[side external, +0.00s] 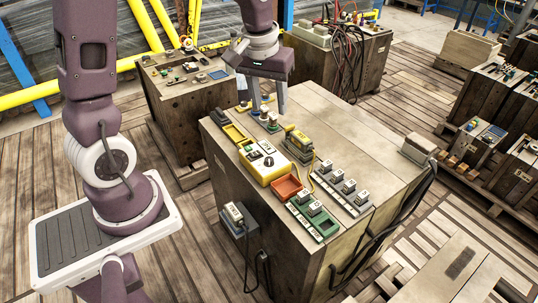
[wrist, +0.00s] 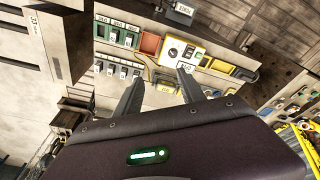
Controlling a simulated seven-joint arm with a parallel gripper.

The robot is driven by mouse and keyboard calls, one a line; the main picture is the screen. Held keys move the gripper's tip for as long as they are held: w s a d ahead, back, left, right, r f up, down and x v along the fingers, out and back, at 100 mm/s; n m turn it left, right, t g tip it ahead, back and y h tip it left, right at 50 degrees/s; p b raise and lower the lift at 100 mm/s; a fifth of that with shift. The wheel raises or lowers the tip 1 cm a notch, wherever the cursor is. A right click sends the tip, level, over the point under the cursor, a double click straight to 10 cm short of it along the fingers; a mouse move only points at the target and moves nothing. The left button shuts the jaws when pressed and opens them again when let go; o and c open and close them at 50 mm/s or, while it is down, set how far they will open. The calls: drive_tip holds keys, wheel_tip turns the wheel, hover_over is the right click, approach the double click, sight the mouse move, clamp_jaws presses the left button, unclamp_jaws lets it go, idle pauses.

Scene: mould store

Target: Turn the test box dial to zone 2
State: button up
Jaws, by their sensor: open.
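The test box (side external: 262,163) is a yellow box with a pale face, on top of the wooden crate in the side external view. It also shows in the wrist view (wrist: 177,57), beyond my fingertips. Dark dial parts (wrist: 173,52) show on its face; I cannot read the zone marks or where the dial points. My gripper (side external: 268,100) is open and empty, pointing down over the crate top behind the test box. In the wrist view its two fingers (wrist: 160,76) stand apart, and neither appears to touch the box.
An orange tray (side external: 286,188), a green switch strip (side external: 313,217) and a grey switch strip (side external: 345,187) lie to the right of the box. A yellow device (side external: 298,144) and small coloured-base knobs (side external: 264,117) stand close behind. The crate top's back right (side external: 345,125) is clear.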

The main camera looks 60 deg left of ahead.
sight(269, 159)
drive_tip(key=w+a+f+n, duration=0.1)
drive_tip(key=a+f, duration=0.1)
drive_tip(key=f, duration=0.6)
drive_tip(key=w+a+f+n+g, duration=0.1)
drive_tip(key=w+a+f, duration=0.1)
drive_tip(key=f, duration=0.6)
drive_tip(key=w+a+f+n+g, duration=0.1)
drive_tip(key=a+f, duration=0.1)
drive_tip(key=f, duration=0.6)
drive_tip(key=shift+w+a+n+h, duration=0.3)
drive_tip(key=shift+a+n+h, duration=0.05)
drive_tip(key=shift+n+h, duration=0.05)
drive_tip(key=shift+c, duration=0.5)
clamp_jaws()
